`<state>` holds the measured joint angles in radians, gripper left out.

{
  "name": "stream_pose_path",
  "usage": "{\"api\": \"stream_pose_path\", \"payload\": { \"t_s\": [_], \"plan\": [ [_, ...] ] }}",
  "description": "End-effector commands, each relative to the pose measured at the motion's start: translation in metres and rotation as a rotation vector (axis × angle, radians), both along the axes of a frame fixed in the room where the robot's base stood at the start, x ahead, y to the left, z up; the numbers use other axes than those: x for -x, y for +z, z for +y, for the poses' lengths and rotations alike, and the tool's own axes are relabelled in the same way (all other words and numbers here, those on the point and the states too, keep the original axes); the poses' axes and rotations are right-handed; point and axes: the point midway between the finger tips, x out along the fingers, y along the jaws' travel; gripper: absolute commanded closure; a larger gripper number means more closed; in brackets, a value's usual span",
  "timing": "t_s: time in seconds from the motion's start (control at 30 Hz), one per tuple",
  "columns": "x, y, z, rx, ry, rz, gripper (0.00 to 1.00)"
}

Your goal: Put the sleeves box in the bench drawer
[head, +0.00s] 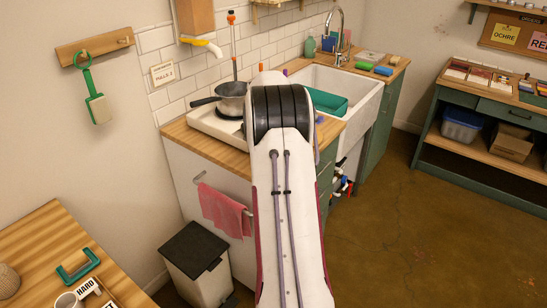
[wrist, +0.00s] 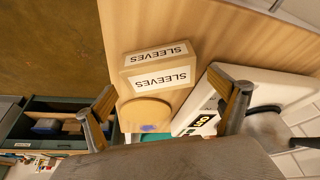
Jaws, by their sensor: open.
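The sleeves box (wrist: 157,62) is a tan box with white "SLEEVES" labels, upside down in the wrist view. It rests on the wooden counter. My gripper (wrist: 170,95) is open, with its fingers spread to either side of the picture below the box, and nothing shows held between them. In the head view my arm hides the gripper and the box. The bench drawer (head: 517,115) is a dark green front with a handle under the bench top at the right, and looks shut.
A round tan object (wrist: 146,113) stands right by the box. The white hob (head: 212,124) with a pan (head: 232,99) is close beside. The white sink (head: 362,100) lies beyond my arm. A blue bin (head: 462,125) and cardboard box (head: 511,143) sit below the drawer. Open floor (head: 420,215) lies between.

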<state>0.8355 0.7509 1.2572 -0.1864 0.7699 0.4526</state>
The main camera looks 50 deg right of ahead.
Motion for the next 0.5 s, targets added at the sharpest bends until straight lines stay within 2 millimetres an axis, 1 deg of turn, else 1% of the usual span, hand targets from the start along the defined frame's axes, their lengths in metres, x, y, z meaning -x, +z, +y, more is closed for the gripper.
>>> {"api": "stream_pose_path", "payload": {
  "t_s": [0.03, 0.2, 0.5],
  "plan": [
    [-0.001, -0.007, 0.0, -0.002, 0.001, 0.002, 0.04],
    [-0.003, -0.021, -0.006, -0.001, 0.0, 0.0, 0.04],
    [-0.004, -0.025, -0.008, 0.001, 0.0, 0.0, 0.04]
  ]
}}
